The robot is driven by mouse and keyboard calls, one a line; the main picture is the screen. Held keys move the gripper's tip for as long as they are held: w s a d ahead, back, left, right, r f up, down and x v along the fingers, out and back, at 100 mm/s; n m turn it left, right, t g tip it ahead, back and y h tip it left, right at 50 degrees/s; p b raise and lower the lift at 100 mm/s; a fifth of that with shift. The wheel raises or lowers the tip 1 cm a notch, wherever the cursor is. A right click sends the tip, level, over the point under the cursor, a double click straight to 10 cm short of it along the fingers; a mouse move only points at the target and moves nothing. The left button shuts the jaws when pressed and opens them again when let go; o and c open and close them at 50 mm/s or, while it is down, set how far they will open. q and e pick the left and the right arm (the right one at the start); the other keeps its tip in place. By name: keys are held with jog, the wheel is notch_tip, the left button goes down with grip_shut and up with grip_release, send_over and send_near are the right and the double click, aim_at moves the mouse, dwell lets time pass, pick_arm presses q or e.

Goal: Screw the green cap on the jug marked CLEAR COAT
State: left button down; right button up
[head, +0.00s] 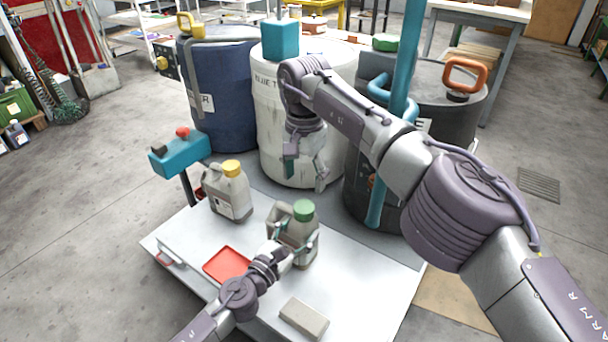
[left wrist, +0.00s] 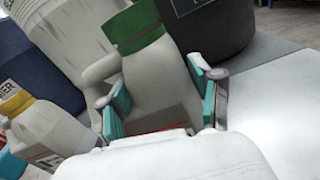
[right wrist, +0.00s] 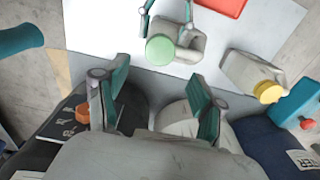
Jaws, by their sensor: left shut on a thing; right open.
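A grey jug (head: 299,246) stands on the white table top, with its label too small and covered to read. The green cap (head: 304,210) sits on the jug's mouth; I cannot tell how tightly. It also shows in the left wrist view (left wrist: 138,27) and from above in the right wrist view (right wrist: 160,49). My left gripper (head: 292,236) is shut around the jug's body, one finger on each side, as the left wrist view (left wrist: 158,102) shows. My right gripper (head: 305,176) is open and empty, behind and above the cap, beside the white drum.
A second grey jug with a yellow cap (head: 231,167) stands left of the held one. A red tray (head: 227,264) and a beige block (head: 304,318) lie on the table (head: 370,290). Blue (head: 225,100), white (head: 268,120) and dark (head: 455,115) drums stand close behind. The table's right side is clear.

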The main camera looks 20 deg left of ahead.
aim_at(304, 207)
dwell(0.3)
jog(key=shift+f, duration=4)
